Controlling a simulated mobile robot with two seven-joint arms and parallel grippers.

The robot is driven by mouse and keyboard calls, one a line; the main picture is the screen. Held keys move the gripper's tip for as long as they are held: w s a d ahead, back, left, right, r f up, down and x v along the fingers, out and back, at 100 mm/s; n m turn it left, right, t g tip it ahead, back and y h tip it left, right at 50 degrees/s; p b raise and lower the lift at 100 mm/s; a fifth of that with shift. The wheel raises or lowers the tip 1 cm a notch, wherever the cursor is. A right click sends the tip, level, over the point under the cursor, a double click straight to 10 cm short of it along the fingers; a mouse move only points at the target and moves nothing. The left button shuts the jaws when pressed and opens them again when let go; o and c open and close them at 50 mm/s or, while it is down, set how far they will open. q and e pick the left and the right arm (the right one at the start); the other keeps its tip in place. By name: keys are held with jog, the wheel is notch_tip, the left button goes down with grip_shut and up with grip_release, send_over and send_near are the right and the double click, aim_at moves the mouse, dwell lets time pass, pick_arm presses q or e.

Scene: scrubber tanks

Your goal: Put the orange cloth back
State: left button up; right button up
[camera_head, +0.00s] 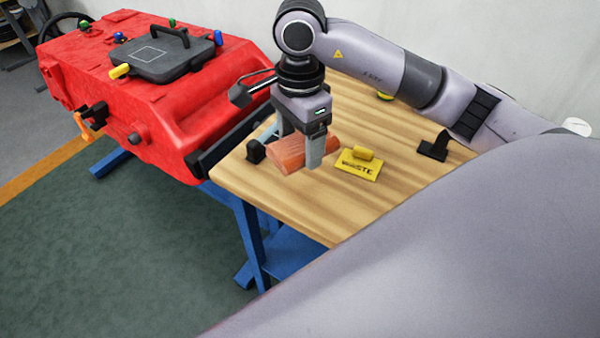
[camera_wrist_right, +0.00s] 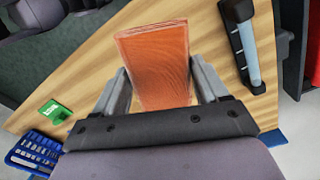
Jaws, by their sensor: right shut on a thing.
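The orange cloth (camera_head: 288,154) is a folded, block-like bundle at the near left part of the wooden table. My right gripper (camera_head: 300,150) points down over it, one finger on its near right side. In the right wrist view, the cloth (camera_wrist_right: 153,62) lies between the two fingers of my right gripper (camera_wrist_right: 162,84), which is shut on it. The cloth is at or just above the table top; I cannot tell which. My left gripper is not in view.
The wooden table (camera_head: 400,178) also holds a yellow WASTE sign (camera_head: 358,165) and a black stand (camera_head: 433,147). A black holder with a pale tube (camera_wrist_right: 243,45) is beside the cloth. The wrist view shows a green sign (camera_wrist_right: 48,112) and a blue tray (camera_wrist_right: 15,158). A red machine (camera_head: 150,100) adjoins the table.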

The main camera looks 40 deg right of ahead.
aim_at(300, 184)
notch_tip(300, 184, down, 8)
jog(key=shift+r, duration=0.25)
jog(key=shift+f, duration=0.2)
jog(key=shift+f, duration=0.1)
jog(key=o, duration=0.7)
jog(key=shift+f, duration=0.1)
jog(key=o, duration=0.4)
